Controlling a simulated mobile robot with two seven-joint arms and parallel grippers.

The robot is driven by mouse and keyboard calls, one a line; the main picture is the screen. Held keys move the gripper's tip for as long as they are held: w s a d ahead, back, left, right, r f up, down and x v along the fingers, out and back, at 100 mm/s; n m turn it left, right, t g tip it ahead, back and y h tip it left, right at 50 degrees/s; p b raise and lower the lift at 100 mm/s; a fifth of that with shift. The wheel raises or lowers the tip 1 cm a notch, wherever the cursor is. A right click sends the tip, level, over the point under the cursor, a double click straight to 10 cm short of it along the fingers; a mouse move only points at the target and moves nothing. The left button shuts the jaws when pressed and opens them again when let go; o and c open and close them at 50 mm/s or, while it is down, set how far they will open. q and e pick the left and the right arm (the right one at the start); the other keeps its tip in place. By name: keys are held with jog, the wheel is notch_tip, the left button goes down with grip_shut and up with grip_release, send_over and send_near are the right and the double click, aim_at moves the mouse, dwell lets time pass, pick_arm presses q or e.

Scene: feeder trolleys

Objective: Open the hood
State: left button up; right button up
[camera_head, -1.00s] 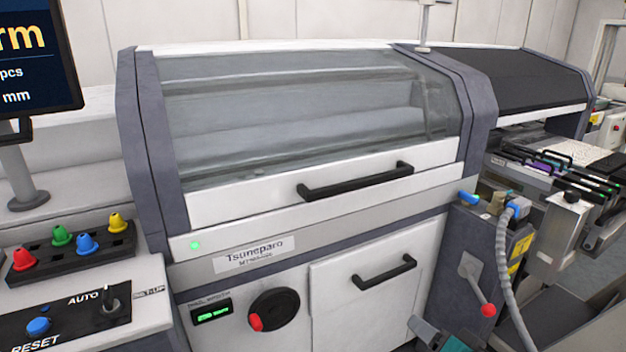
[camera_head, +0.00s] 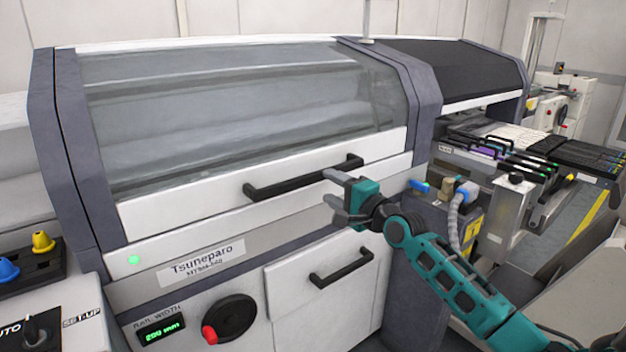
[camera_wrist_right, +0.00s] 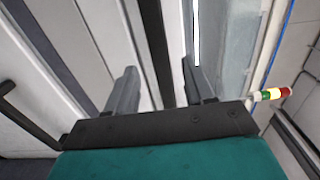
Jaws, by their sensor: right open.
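The hood (camera_head: 250,100) is down, with a clear window and a white lower frame. Its long black handle (camera_head: 303,177) runs across that frame. My right gripper (camera_head: 331,190) is open at the right part of the handle, its upper finger overlapping the handle's lower edge in the head view. In the right wrist view, the dark handle bar (camera_wrist_right: 156,45) appears between the two spread fingers (camera_wrist_right: 160,84). I cannot tell whether they touch it. The jaws are not closed on it. My left gripper is not in view.
Below the hood are a lower door with its own black handle (camera_head: 341,267), a black knob with a red grip (camera_head: 229,318) and a green display (camera_head: 162,330). A control panel (camera_head: 50,310) stands at lower left. Feeders (camera_head: 500,150) and a grey hose (camera_head: 455,225) are at right.

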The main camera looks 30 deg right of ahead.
aim_at(316, 179)
jog(key=w, duration=0.2)
jog(key=w+b, duration=0.1)
jog(key=w, duration=0.4)
jog(key=shift+w+a, duration=0.1)
jog(key=shift+a, duration=0.2)
grip_shut()
dwell(0.4)
